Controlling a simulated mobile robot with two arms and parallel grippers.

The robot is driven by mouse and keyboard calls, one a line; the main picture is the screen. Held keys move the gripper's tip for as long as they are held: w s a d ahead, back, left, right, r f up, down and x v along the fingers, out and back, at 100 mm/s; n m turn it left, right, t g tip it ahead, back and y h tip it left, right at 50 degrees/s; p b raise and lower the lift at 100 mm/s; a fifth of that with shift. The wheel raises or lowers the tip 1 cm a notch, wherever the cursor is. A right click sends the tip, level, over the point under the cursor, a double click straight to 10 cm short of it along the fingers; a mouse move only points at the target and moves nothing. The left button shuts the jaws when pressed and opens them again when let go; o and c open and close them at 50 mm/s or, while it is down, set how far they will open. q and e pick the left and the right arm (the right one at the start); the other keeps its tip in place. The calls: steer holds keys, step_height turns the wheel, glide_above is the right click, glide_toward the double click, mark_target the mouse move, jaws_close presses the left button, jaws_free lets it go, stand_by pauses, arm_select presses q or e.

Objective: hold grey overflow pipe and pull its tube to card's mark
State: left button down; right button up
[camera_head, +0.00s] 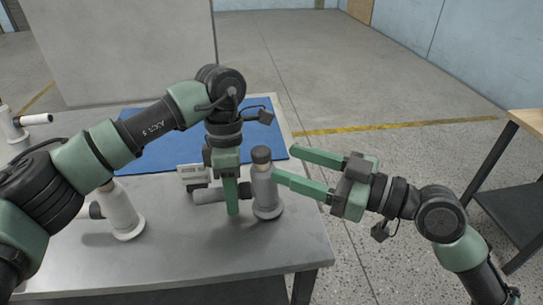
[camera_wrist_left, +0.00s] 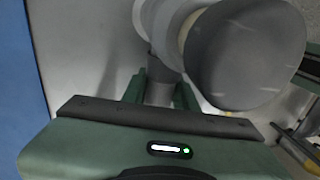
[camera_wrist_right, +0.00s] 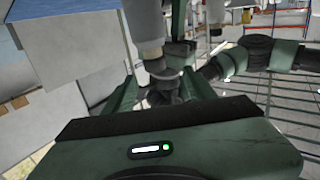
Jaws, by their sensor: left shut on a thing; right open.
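The grey overflow pipe (camera_head: 266,196) stands upright on the table, with a dark round cap (camera_head: 261,155) on top and a side branch pointing left. My left gripper (camera_head: 231,205) points down and is shut on that side branch, which also shows between its fingers in the left wrist view (camera_wrist_left: 159,93). The pipe's wide grey top (camera_wrist_left: 245,55) fills the upper right there. My right gripper (camera_head: 283,163) is open, its fingertips just right of the pipe's upper part. A small white card (camera_head: 192,173) stands behind the side branch, partly hidden; its mark is too small to read.
A white pipe fitting (camera_head: 122,211) stands on the grey table (camera_head: 215,262) to the left. Another white fitting (camera_head: 14,126) is at the far left edge. A blue mat (camera_head: 160,158) lies behind. A separate table (camera_head: 522,122) is at the right, across open floor.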

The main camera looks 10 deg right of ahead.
mark_target(266, 158)
steer(key=x, duration=0.5)
jaws_close()
steer(key=shift+s+a, duration=0.1)
steer(key=shift+s+a, duration=0.1)
stand_by(1.2)
